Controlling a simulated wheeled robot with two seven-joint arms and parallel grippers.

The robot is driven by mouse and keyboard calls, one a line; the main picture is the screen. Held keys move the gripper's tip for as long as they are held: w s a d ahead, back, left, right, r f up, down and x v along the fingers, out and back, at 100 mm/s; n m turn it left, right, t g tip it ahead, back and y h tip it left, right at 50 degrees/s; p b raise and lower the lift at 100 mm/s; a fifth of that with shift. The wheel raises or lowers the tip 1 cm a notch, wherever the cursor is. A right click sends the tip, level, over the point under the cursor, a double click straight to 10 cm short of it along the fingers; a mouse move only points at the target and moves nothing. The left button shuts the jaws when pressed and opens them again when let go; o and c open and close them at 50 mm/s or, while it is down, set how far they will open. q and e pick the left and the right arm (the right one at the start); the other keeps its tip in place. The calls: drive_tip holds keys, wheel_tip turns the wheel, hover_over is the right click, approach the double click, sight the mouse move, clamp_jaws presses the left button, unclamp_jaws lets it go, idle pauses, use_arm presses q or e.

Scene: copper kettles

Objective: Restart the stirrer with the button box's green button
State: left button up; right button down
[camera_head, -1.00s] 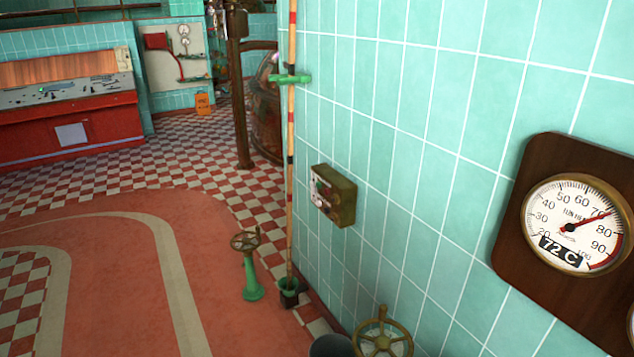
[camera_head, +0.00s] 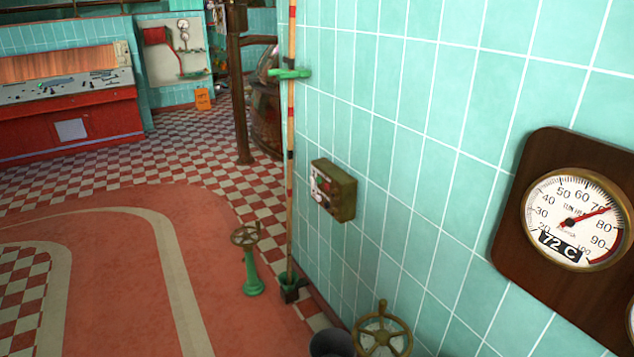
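A small olive-brown box (camera_head: 342,192) is mounted on the teal tiled wall, right of the picture's middle. Its front faces left and is seen at a steep angle, with pale and reddish parts on it. No stirrer can be identified. Neither of my grippers is in view.
A round dial gauge (camera_head: 575,222) reading 72 C hangs on the wall at right. A green pedestal with a handwheel (camera_head: 247,250), a striped pole (camera_head: 290,150), a brass wheel (camera_head: 382,332) and a dark bucket (camera_head: 331,343) stand along the wall. The red floor (camera_head: 110,290) at left is clear.

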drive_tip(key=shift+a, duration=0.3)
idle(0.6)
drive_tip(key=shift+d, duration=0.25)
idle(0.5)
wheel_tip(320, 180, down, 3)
drive_tip(key=b, duration=0.3)
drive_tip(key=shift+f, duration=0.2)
